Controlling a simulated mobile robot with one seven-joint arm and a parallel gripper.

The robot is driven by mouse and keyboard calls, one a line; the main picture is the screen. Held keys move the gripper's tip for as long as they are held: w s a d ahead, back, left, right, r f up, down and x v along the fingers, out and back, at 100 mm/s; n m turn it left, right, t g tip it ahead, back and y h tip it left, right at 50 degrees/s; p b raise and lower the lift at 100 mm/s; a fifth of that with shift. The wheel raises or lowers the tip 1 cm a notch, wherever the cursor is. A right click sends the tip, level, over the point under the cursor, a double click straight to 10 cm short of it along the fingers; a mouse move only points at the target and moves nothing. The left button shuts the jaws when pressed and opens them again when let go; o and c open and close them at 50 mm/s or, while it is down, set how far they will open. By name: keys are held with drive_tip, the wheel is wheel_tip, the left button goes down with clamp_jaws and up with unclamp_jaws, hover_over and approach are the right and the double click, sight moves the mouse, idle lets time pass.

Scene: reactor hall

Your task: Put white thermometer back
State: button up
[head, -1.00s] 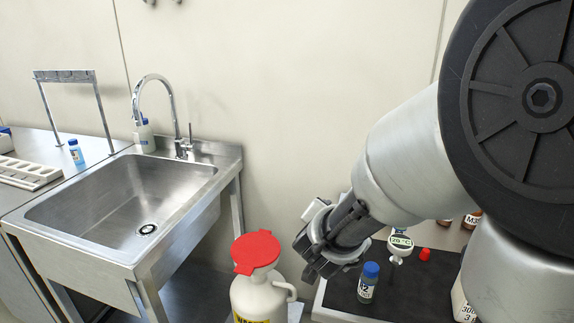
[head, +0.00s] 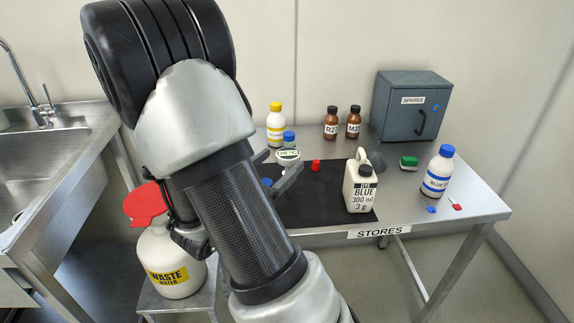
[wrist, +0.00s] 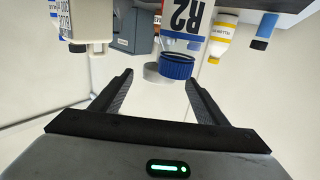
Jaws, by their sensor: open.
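In the wrist view my open fingers (wrist: 160,84) point toward a vial marked R2 (wrist: 186,22) with a blue cap. A pale round shape beside that cap may be the thermometer, but I cannot tell.
The stores table (head: 459,204) holds a black mat (head: 310,205), a white dye jug (head: 362,188), a red cap, brown bottles, a yellow-capped bottle, a blue-labelled bottle (head: 437,172) and a grey spares cabinet (head: 410,105). A waste container (head: 172,262) stands left, near the sink (head: 50,150).

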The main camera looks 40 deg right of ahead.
sight(295, 149)
drive_tip(key=b+x, duration=0.1)
drive_tip(key=x, duration=0.7)
drive_tip(key=shift+d, duration=0.2)
drive_tip(key=c, duration=1.3)
